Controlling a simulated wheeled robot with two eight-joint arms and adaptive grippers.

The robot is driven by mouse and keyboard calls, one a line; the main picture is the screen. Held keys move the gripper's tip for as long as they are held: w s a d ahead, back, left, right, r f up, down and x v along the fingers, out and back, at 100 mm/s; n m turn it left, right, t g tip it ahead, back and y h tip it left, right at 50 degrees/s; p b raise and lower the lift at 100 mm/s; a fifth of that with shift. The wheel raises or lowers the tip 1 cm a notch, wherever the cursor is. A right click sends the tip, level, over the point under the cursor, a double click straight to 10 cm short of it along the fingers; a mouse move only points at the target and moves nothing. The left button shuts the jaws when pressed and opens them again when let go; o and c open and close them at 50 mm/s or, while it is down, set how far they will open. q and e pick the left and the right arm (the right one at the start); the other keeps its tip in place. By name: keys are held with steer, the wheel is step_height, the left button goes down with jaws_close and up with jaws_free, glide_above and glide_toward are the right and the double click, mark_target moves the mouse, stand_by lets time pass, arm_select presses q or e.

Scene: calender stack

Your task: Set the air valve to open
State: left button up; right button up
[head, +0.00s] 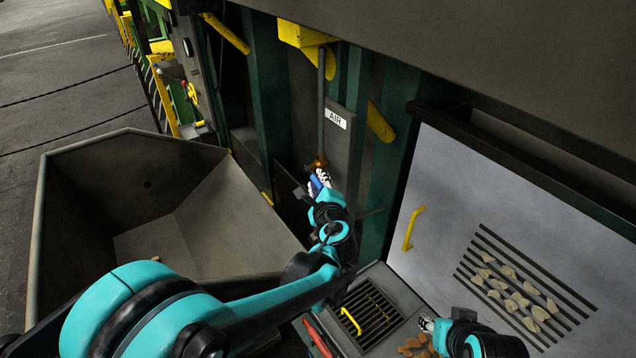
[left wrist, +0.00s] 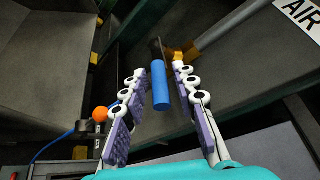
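The air valve has a brass body (head: 318,162) at the lower end of a vertical pipe, below a white AIR label (head: 336,119). Its blue handle (left wrist: 161,87) shows in the left wrist view, pointing from the brass fitting (left wrist: 187,52) toward my palm. My left gripper (left wrist: 160,72) is open around the handle, with a gap visible on both sides. In the head view my left gripper (head: 318,180) is at the valve and partly hides the handle. My right gripper (head: 427,324) is low in the head view; its fingers are too small to judge.
A large grey hopper (head: 120,148) stands at left. A pale panel with a yellow handle (head: 413,228) and slots holding several tan pieces is at right. An orange ball (left wrist: 100,114) sits near the left finger in the wrist view.

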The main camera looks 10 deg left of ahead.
arm_select(q)
jaws_close()
